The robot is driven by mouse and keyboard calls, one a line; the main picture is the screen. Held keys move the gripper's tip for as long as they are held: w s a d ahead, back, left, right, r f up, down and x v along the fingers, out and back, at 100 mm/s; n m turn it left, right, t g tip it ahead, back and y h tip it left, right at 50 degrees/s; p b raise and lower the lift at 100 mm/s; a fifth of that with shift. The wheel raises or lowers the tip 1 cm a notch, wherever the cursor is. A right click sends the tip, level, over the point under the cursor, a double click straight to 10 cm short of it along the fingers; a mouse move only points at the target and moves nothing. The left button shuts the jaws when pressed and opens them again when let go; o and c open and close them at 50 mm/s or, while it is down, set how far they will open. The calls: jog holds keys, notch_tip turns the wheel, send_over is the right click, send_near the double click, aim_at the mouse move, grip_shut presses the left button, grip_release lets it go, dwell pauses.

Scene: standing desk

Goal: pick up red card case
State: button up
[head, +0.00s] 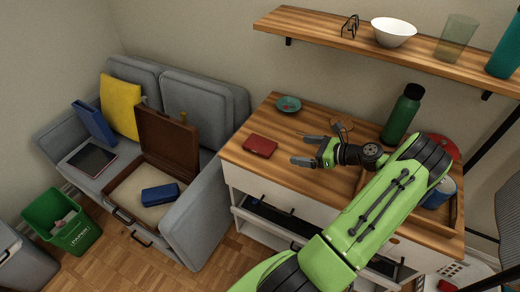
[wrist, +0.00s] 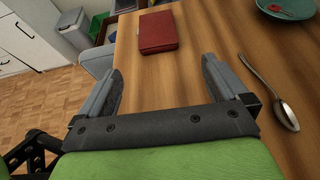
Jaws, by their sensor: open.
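The red card case (head: 260,146) lies flat on the wooden desk top near its left end. In the wrist view the red card case (wrist: 158,32) is ahead of the fingertips, roughly between their lines and slightly apart from them. My gripper (head: 298,151) is open and empty, just to the right of the case in the head view. In the wrist view my gripper (wrist: 160,72) shows both fingers spread, with bare wood between them.
A spoon (wrist: 270,92) lies right of my gripper in the wrist view. A green bottle (head: 403,113) stands farther right. A sofa (head: 210,110) with an open briefcase (head: 169,140) is to the left.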

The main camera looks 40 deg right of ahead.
aim_at(269, 148)
jog(key=b+x, duration=0.1)
jog(key=x, duration=0.5)
jog(key=b+x, duration=0.2)
jog(key=x, duration=0.5)
jog(key=shift+s+a, duration=0.1)
jog(key=shift+a, duration=0.15)
jog(key=shift+c, duration=0.2)
